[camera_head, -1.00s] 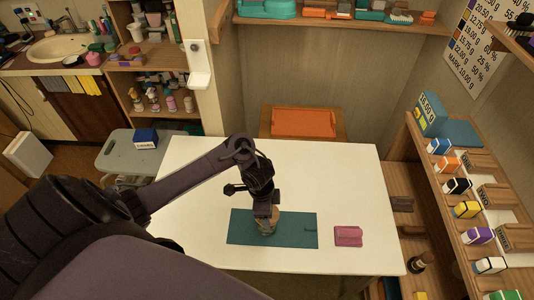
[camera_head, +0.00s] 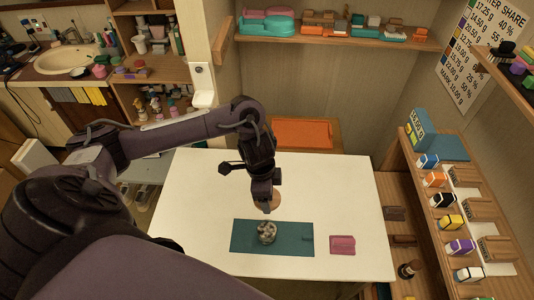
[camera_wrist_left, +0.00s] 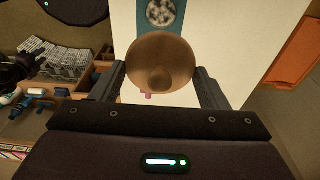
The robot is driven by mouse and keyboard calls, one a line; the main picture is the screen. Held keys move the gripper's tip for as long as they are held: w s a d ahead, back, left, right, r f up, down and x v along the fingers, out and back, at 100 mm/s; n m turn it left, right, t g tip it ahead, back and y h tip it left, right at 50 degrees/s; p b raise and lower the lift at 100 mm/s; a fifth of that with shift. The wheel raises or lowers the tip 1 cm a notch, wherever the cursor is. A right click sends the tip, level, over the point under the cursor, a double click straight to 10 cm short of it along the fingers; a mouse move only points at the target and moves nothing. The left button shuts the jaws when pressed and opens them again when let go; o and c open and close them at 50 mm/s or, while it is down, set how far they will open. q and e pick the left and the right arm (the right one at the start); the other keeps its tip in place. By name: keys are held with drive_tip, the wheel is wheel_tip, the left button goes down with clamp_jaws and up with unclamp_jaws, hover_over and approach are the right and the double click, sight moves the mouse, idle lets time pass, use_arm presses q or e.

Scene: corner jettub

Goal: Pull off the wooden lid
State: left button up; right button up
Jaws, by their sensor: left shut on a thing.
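My left gripper (camera_head: 266,207) is shut on the round wooden lid (camera_head: 275,200) and holds it above the table. The lid also shows in the left wrist view (camera_wrist_left: 160,62), brown with a knob, between the two fingers. The jar (camera_head: 267,232) stands open below on the teal mat (camera_head: 240,238), with pale contents showing in its top. It also shows in the left wrist view (camera_wrist_left: 160,12), apart from the lid. My right gripper is not in view.
The white table (camera_head: 350,200) is mostly clear. An orange tray (camera_head: 302,133) is behind the table. Wooden shelves with small coloured boxes (camera_head: 451,221) stand at the right.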

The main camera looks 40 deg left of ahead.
use_arm(q)
drive_tip(key=o, duration=0.4)
drive_tip(key=c, duration=0.3)
drive_tip(key=shift+r, duration=2.45)
